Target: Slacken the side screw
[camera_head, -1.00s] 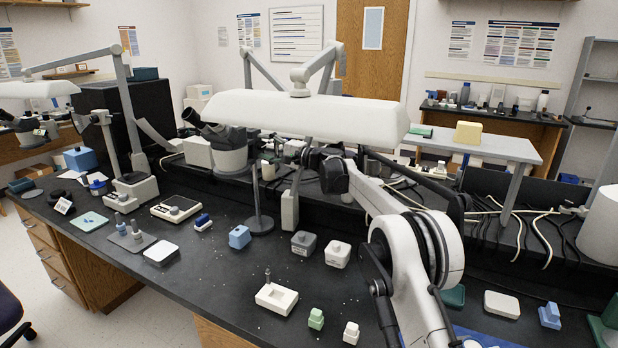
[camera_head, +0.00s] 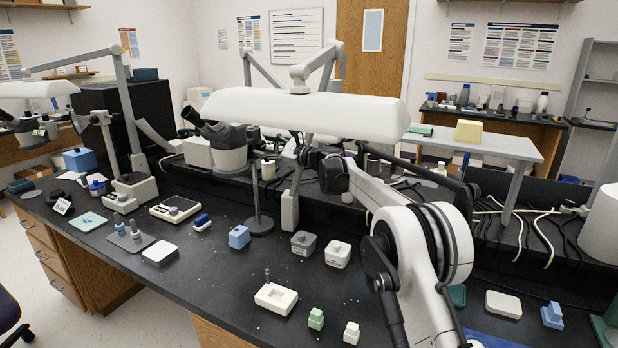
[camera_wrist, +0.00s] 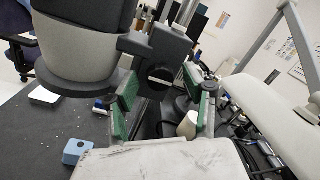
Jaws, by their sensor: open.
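The microscope (camera_head: 226,150) stands on the bench under the long white lamp hood in the head view. In the wrist view its grey body (camera_wrist: 75,50) fills the upper left. A dark round screw with a light slot across its face (camera_wrist: 160,77) sits on the black block beside that body; I take it for the side screw. My gripper (camera_wrist: 160,86) is open, its green-padded fingers on either side of the screw in the picture. I cannot tell how far the tips are from it, and no contact shows. In the head view my arm hides the fingers.
The white lamp hood (camera_head: 305,110) hangs over the microscope, close above my arm. A thin post on a round base (camera_head: 259,224) stands near the microscope. Cables (camera_head: 500,215) run along the back right.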

